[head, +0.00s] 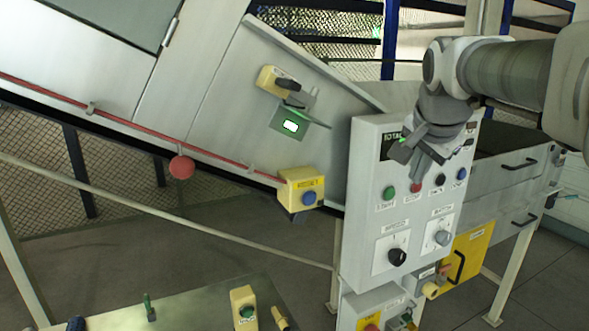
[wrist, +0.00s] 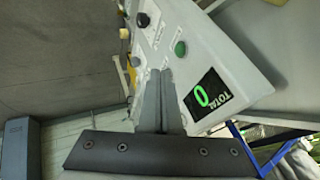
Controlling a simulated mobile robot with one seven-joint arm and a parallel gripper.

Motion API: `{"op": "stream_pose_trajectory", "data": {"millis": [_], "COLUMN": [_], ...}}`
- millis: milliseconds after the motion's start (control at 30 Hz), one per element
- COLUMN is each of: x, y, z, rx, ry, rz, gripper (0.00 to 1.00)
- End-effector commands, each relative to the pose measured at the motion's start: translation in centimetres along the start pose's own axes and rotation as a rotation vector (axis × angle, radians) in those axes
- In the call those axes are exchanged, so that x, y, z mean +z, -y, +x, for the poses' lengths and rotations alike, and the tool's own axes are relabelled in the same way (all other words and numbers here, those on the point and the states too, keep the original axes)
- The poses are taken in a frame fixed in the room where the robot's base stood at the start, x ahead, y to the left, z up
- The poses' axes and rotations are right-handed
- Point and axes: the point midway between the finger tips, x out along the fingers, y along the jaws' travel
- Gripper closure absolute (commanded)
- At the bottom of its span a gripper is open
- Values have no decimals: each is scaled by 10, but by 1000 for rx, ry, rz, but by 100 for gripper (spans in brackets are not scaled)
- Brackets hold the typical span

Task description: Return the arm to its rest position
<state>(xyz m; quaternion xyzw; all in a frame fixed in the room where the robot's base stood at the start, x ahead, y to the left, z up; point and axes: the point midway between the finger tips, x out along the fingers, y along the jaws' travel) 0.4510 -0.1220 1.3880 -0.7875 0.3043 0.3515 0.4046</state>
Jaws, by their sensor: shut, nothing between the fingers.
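My gripper (head: 412,150) hangs from my arm in front of the upper part of a grey control panel (head: 364,200) in the head view. It covers part of the panel's display and button row. In the wrist view my gripper (wrist: 160,75) has its fingers together with nothing between them. Behind the fingertips are a green button (wrist: 180,48) and the display (wrist: 206,97), which reads TOTAL 0. I cannot tell whether the fingers touch the panel.
A sloped conveyor housing (head: 240,100) with a red cord (head: 130,122) runs to the panel's left. A yellow reset box (head: 301,188) with a blue button sits at its lower edge. A metal table (head: 190,315) is at the front.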

Motion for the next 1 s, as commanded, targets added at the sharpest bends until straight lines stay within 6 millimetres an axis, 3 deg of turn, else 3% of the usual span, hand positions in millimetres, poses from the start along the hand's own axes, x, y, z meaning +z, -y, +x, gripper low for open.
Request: {"op": "stream_pose_trajectory", "data": {"millis": [533, 633, 767, 1000], "x": [0, 9, 44, 146], "y": [0, -4, -21, -86], "z": [0, -2, -11, -25], "rx": [0, -3, -14, -60], "ry": [1, 10, 48, 144], "rz": [-1, -32, -176, -628], "gripper": [100, 100, 100, 100]}}
